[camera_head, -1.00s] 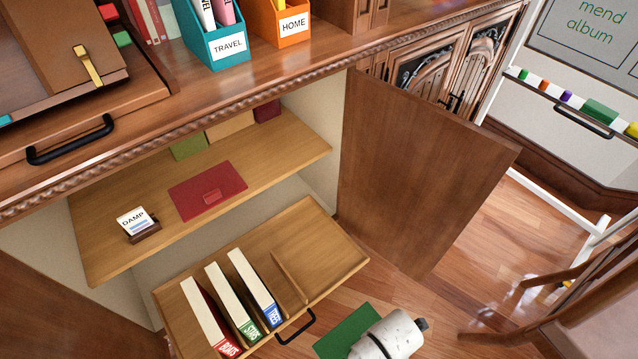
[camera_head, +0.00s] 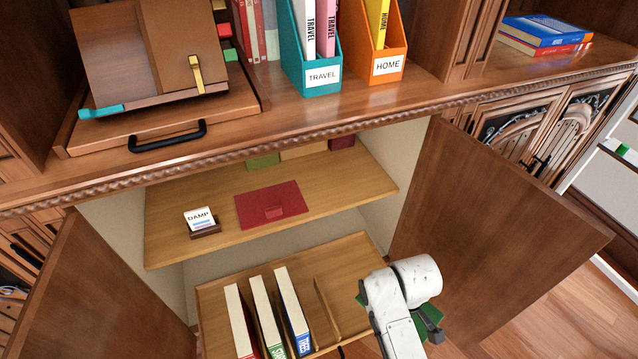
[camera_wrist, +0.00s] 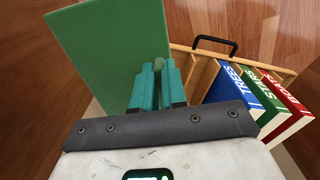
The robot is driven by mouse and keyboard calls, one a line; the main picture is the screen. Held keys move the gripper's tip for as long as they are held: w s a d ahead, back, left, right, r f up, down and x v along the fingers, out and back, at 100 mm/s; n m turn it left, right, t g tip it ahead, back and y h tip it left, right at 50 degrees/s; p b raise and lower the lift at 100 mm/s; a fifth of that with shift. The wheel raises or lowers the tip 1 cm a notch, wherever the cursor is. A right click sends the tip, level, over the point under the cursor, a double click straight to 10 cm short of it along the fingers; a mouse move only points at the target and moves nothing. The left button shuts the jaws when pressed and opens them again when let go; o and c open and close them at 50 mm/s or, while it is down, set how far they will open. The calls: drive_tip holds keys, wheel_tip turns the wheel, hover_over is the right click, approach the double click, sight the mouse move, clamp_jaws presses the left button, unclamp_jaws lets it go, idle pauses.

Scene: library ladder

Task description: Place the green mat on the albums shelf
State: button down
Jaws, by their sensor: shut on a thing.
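The green mat (camera_wrist: 108,60) is a flat panel, held at its edge by the teal fingers of my gripper (camera_wrist: 158,72) in the wrist view. In the head view my white arm covers most of the mat (camera_head: 430,316) and hides the fingers. The mat is near the right end of a pull-out wooden shelf (camera_head: 350,262). Three albums, BOATS (camera_head: 240,320), STARS (camera_head: 265,315) and TREES (camera_head: 292,310), stand on it beside a thin divider (camera_head: 327,310). A fixed shelf (camera_head: 345,190) above holds a red mat (camera_head: 270,205) and a DAMP card (camera_head: 200,218).
Open cabinet doors stand left (camera_head: 100,290) and right (camera_head: 490,235) of the shelves. The counter above holds a teal TRAVEL box (camera_head: 315,82) and an orange HOME box (camera_head: 388,75). The fixed shelf is bare to the right of the red mat.

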drive_tip(key=w+r+m, duration=0.8)
drive_tip(key=w+r, duration=0.1)
drive_tip(key=s+r+p, duration=0.4)
drive_tip(key=r+p, duration=0.5)
drive_tip(key=p, duration=0.2)
drive_tip(key=s+r+p, duration=0.5)
drive_tip(key=r+p, duration=0.4)
drive_tip(key=p, duration=0.2)
drive_tip(key=shift+r+p, duration=0.25)
drive_tip(key=shift+p, duration=0.05)
